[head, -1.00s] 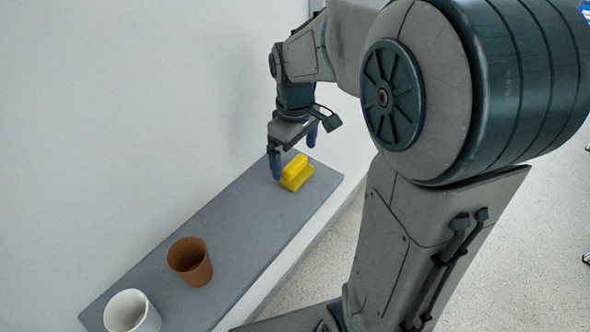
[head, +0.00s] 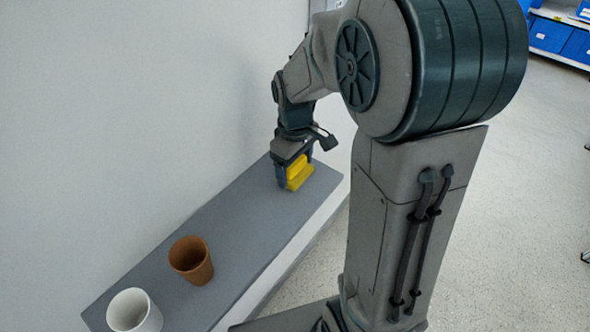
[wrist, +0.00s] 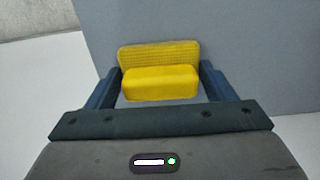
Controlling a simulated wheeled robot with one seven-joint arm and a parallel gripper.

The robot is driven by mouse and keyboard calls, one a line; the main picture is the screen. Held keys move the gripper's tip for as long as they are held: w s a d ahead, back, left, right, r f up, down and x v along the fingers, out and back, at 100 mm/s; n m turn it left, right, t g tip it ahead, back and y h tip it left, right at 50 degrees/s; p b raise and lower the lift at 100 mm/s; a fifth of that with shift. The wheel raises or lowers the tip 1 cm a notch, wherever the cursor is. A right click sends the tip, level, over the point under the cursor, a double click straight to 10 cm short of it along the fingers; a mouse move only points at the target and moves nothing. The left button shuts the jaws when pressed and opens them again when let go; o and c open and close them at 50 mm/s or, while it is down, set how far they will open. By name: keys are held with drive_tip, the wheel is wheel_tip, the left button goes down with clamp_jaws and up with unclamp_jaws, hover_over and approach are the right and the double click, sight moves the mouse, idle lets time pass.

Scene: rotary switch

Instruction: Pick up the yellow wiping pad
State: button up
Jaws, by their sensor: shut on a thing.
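The yellow wiping pad (head: 299,175) is at the far end of the grey shelf (head: 232,215). My gripper (head: 295,178) is down around it, with its fingers on either side. In the wrist view the pad (wrist: 160,82) shows a raised block over a wider textured base. My gripper (wrist: 160,88) is shut on the raised block there, one blue finger at each end. The pad's underside is hidden, so I cannot tell whether it touches the shelf.
A brown cup (head: 191,261) and a white cup (head: 133,312) stand at the near end of the shelf. A white wall (head: 140,100) runs along its left side. The shelf between the brown cup and the pad is clear.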

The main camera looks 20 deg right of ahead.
drive_tip(key=shift+r, duration=0.45)
wheel_tip(320, 180, up, 3)
drive_tip(key=shift+f, duration=0.1)
drive_tip(key=s+d+r+b, duration=0.2)
drive_tip(key=s+d+r, duration=0.2)
drive_tip(key=s+r, duration=0.3)
drive_tip(key=s, duration=0.4)
drive_tip(key=shift+r, duration=0.15)
drive_tip(key=shift+d, duration=0.1)
drive_tip(key=o, duration=0.4)
drive_tip(key=c, duration=0.3)
